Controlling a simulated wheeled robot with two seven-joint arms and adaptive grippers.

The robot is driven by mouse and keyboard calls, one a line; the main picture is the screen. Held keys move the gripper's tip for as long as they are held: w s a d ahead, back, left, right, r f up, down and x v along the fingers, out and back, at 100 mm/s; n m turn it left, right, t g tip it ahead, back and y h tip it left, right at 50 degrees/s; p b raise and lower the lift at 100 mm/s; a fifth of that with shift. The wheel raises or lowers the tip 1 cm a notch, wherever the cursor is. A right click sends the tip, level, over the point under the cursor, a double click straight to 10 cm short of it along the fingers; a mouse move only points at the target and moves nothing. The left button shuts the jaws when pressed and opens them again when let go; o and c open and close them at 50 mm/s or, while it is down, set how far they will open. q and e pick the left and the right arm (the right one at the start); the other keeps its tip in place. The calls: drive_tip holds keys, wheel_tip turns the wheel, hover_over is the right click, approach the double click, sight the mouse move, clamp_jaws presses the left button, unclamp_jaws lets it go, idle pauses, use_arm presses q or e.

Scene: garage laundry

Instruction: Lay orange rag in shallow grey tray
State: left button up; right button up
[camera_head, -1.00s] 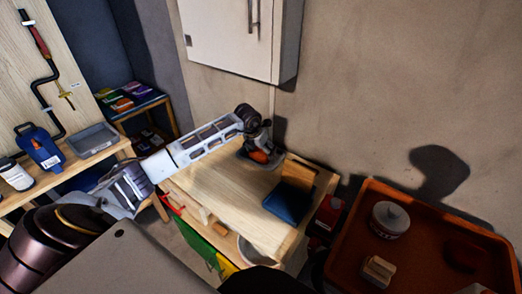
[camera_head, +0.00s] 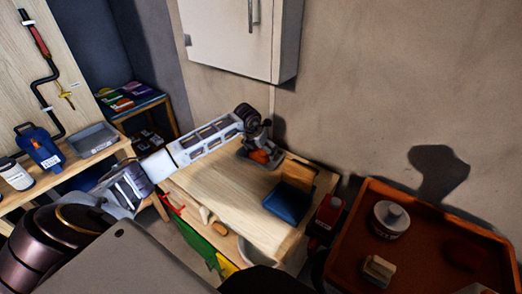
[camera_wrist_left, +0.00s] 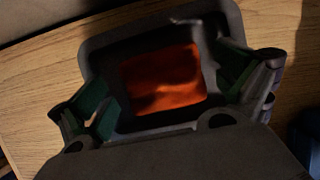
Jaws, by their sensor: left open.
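The orange rag (camera_wrist_left: 162,80) lies flat inside a shallow grey tray (camera_wrist_left: 94,52), with dark shadow across part of it. In the head view, the rag (camera_head: 261,156) and the tray (camera_head: 243,161) show at the back of the wooden bench top, partly hidden by my left gripper (camera_head: 262,144). In the left wrist view my left gripper (camera_wrist_left: 172,105) is open above the tray. Its green-padded fingers are spread to the left and right of the rag and apart from it. My right gripper is not in view.
A dark blue folded item (camera_head: 288,202) lies on the bench (camera_head: 222,195). An orange-brown tray (camera_head: 345,255) at right holds a white tub (camera_head: 391,219) and a small block (camera_head: 378,269). Another grey tray (camera_head: 93,139) sits on the left shelf. A white cabinet (camera_head: 232,35) hangs above.

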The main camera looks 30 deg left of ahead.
use_arm(q)
drive_tip(key=v, duration=1.2)
idle(0.8)
